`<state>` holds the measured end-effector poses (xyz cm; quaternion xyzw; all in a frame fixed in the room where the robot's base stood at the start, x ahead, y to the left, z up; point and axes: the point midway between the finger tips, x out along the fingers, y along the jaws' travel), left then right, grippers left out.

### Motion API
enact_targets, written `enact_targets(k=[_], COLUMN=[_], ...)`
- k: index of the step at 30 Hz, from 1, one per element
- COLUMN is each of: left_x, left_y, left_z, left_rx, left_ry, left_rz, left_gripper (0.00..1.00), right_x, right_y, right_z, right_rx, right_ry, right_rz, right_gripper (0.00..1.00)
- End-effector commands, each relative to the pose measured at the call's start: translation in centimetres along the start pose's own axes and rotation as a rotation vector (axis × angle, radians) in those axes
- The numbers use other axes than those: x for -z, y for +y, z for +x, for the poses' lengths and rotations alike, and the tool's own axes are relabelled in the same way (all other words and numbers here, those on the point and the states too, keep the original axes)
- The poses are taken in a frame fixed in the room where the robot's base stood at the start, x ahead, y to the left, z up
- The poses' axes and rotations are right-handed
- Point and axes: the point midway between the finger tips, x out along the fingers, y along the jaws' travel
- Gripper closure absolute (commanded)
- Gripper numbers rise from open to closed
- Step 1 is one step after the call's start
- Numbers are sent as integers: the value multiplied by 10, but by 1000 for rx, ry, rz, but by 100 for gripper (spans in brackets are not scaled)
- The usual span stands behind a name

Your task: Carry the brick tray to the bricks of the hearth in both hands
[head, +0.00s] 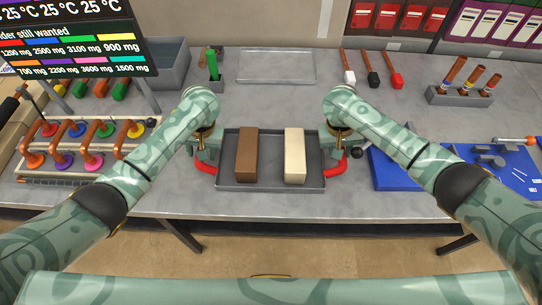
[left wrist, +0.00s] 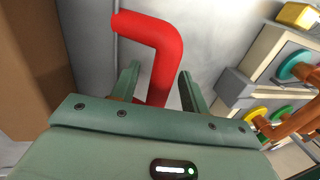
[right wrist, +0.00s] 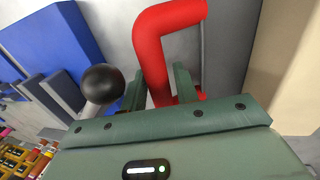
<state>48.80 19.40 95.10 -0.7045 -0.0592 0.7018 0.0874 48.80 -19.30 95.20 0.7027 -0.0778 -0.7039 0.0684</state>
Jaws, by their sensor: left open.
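The brick tray (head: 270,187) is a dark grey shallow tray on the near edge of the table. A brown brick (head: 246,155) and a cream brick (head: 295,156) lie in it, apart. A red handle sticks out at each end. My left gripper (head: 207,153) is at the left handle (left wrist: 165,45); its open fingers stand either side of the red bar. My right gripper (head: 334,152) is at the right handle (right wrist: 153,50), the bar between its fingers; whether they press on it I cannot tell. I do not make out the hearth.
An empty flat grey tray (head: 276,67) lies behind the brick tray. A rack with coloured discs (head: 80,145) stands left, a blue board (head: 395,168) right. A black ball knob (right wrist: 101,84) is close beside my right gripper. The tabletop between the two trays is mostly clear.

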Motion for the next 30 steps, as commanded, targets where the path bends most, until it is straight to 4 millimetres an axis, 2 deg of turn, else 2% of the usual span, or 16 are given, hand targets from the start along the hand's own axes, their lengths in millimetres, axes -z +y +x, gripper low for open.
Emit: enact_targets(k=[5, 6, 9, 10, 11, 30], left_x=[0, 0, 0, 0, 0, 0], left_y=[0, 0, 0, 0, 0, 0], left_z=[0, 0, 0, 0, 0, -1], left_rx=[0, 0, 0, -1, -1, -1], left_ry=[0, 0, 0, 0, 0, 0], left_rz=[0, 0, 0, 0, 0, 0], left_gripper=[55, 60, 88, 97, 100, 100], right_x=[0, 0, 0, 0, 0, 0], right_y=[0, 0, 0, 0, 0, 0], right_z=[0, 0, 0, 0, 0, -1], right_rx=[0, 0, 0, 0, 0, 0], right_ry=[0, 0, 0, 0, 0, 0], right_rz=[0, 0, 0, 0, 0, 1], right_gripper=[70, 76, 100, 100, 100, 100])
